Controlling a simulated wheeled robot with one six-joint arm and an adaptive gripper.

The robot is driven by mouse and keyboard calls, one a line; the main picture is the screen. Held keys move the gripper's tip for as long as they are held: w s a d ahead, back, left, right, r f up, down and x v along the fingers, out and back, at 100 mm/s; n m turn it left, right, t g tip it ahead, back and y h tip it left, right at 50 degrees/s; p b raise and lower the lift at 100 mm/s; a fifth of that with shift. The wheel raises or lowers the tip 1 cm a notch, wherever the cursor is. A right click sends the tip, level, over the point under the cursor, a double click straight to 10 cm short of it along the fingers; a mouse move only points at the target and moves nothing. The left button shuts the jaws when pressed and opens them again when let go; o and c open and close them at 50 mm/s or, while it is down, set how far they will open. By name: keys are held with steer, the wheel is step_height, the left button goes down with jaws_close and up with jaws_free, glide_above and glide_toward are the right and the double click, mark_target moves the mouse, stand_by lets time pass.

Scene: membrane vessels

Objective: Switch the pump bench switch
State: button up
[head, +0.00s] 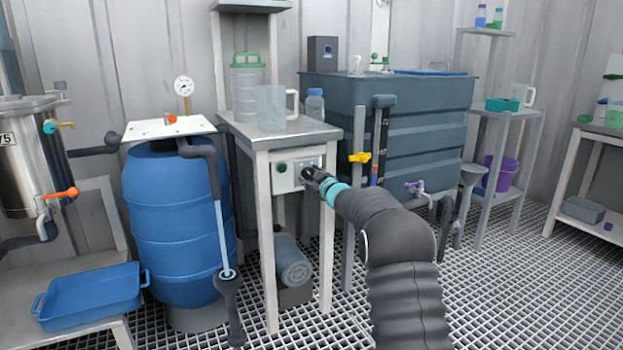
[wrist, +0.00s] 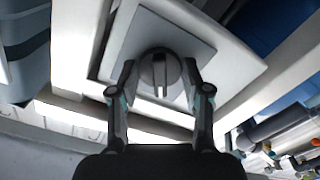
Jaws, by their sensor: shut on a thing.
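The pump bench (head: 262,141) stands in the middle of the head view, with a pale switch panel (head: 288,182) on its front below the top. In the wrist view the switch is a round dark grey knob (wrist: 160,67) with a raised grip bar, on a square plate (wrist: 128,52). My gripper (head: 311,175) reaches the panel from the right and covers most of the knob in the head view. In the wrist view, my gripper's fingers (wrist: 160,80) stand on both sides of the knob and are shut on it.
A green button (head: 281,168) sits left of the knob. A clear jug (head: 271,108) and a bottle (head: 315,104) stand on the bench top. A blue barrel (head: 172,225) is left, a large grey tank (head: 425,120) right. Open grated floor (head: 505,290) lies at the right.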

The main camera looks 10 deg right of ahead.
steer(key=o, duration=1.2)
steer(key=shift+c, duration=0.2)
steer(key=v, duration=1.2)
